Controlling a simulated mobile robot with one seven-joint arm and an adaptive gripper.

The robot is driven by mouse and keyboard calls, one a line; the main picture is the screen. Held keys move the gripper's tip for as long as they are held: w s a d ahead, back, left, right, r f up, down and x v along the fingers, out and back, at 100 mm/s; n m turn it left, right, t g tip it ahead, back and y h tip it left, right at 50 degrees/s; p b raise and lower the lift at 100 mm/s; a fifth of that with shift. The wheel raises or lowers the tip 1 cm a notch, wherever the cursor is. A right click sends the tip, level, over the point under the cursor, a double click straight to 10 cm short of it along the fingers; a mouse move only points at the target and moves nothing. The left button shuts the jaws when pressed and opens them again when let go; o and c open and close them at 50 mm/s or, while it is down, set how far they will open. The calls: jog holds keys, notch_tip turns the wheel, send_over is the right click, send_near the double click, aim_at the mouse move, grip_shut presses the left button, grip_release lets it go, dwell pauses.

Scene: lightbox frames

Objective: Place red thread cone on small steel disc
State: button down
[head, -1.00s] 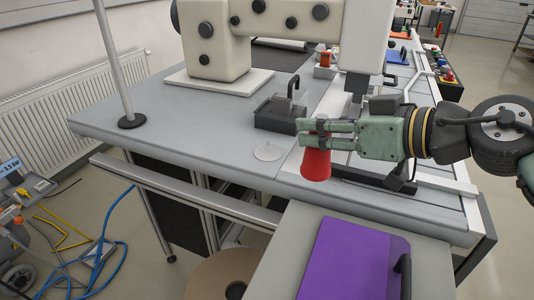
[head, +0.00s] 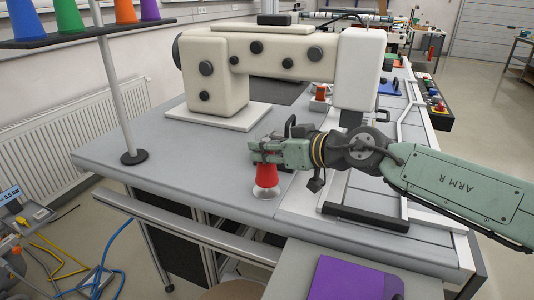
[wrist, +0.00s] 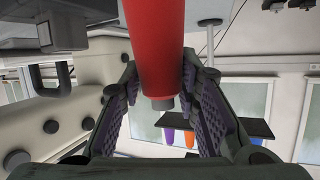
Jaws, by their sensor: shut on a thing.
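The red thread cone (head: 267,174) is upright, wide end down, with its upper part between the fingers of my gripper (head: 266,153). In the wrist view the cone (wrist: 155,45) runs between the two padded fingers (wrist: 162,100), with its narrow tip showing. My gripper is shut on it. The small steel disc (head: 265,192) lies on the grey table directly below the cone, and the cone's base hides part of it. I cannot tell whether the base touches the disc or hangs just above it.
A cream sewing machine (head: 270,60) stands behind on the grey table (head: 130,175). A pole with a dark foot (head: 134,157) stands at left, under a shelf of coloured cones (head: 85,38). A purple item (head: 350,280) lies at the front. The table left of the disc is clear.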

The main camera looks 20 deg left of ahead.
jog(key=shift+f+p, duration=0.3)
jog(key=shift+f, duration=0.9)
jog(key=shift+f, duration=0.1)
jog(key=c, duration=1.2)
grip_release()
jog(key=shift+d, duration=0.2)
jog(key=b+v, duration=0.3)
jog(key=v, duration=0.8)
jog(key=shift+s+d+r, duration=0.2)
jog(key=shift+d, duration=0.1)
